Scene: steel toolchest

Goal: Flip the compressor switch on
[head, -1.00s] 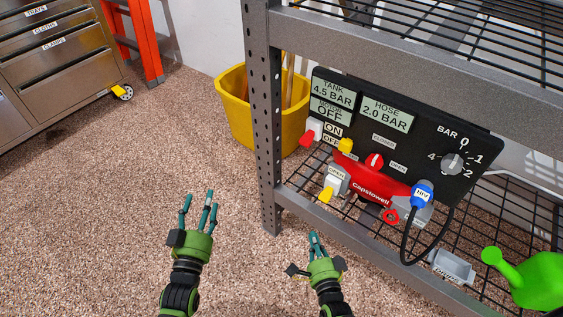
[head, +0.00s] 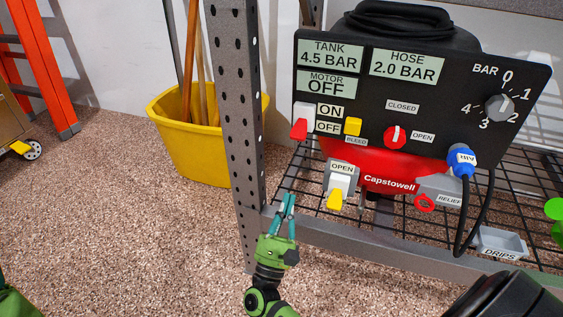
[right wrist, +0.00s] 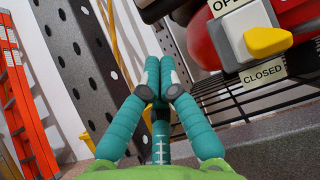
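The compressor switch (head: 300,127) is a white block with a red lever at the left edge of the black panel (head: 440,100). Its red tip points down beside the OFF label (head: 328,127), below the ON label (head: 330,109). The motor display (head: 328,85) reads OFF. My right gripper (head: 287,199) is below the switch, apart from it, in front of the shelf edge. Its teal fingers are together and empty; they also show in the right wrist view (right wrist: 160,75). Only a green part of my left gripper (head: 15,302) shows at the lower left corner; its fingers are hidden.
A perforated steel post (head: 235,110) stands left of the panel. A yellow-handled valve (head: 338,188), yellow bleed knob (head: 352,126), red knob (head: 395,137) and blue hose plug (head: 461,161) are nearby. A yellow bucket (head: 190,145) stands behind the post.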

